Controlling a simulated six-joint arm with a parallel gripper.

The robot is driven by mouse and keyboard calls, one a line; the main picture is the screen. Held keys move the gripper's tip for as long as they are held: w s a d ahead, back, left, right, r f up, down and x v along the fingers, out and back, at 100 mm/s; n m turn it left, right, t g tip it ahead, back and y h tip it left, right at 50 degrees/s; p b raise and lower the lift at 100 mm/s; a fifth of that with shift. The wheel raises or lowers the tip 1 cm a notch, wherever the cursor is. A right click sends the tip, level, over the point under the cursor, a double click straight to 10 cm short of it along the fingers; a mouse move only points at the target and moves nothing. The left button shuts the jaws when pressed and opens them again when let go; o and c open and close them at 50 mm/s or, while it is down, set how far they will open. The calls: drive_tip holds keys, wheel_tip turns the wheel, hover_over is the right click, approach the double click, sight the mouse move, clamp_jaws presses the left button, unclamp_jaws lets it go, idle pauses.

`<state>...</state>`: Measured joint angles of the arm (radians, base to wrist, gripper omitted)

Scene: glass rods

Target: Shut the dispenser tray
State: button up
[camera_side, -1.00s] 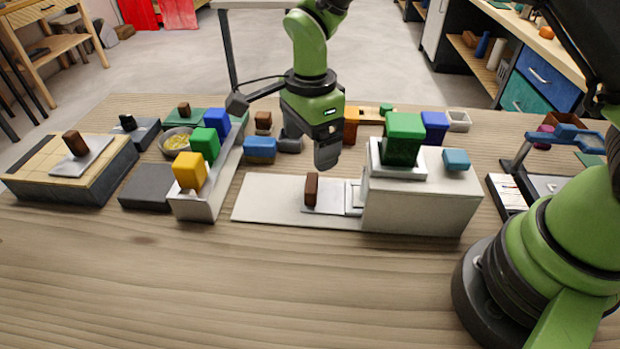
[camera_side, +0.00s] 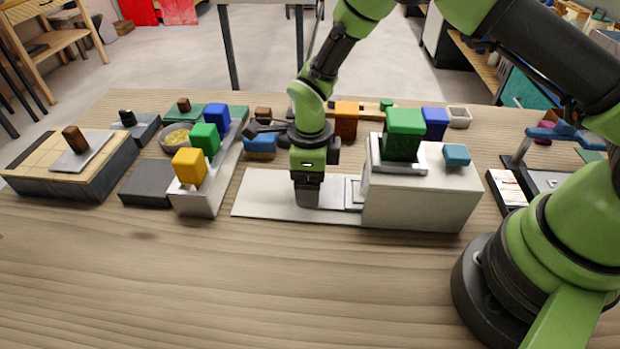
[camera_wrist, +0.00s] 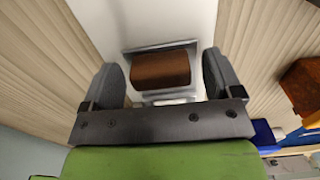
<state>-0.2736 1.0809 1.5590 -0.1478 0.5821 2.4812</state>
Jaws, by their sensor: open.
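The dispenser (camera_side: 420,195) is a white box with a green block (camera_side: 405,122) on top. Its grey tray (camera_side: 338,190) sticks out to the left over a white base plate (camera_side: 265,190). A brown upright handle stands on the tray; my gripper hides it in the side view. In the wrist view the handle (camera_wrist: 160,70) lies between the two fingers of my gripper (camera_wrist: 160,80), with small gaps at both sides. My gripper (camera_side: 307,203) points down at the tray, open around the handle. Whether the fingertips touch the tray is not clear.
To the left stands a rack (camera_side: 205,190) with yellow, green and blue blocks. A small teal block (camera_side: 456,155) sits on the dispenser. The table's front is clear.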

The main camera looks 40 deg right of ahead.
sight(331, 192)
drive_tip(key=shift+f, duration=0.35)
drive_tip(key=c, duration=1.3)
drive_tip(key=shift+s+d, duration=1.4)
drive_tip(key=shift+d, duration=0.05)
drive_tip(key=o, duration=1.3)
drive_tip(key=shift+r, duration=0.1)
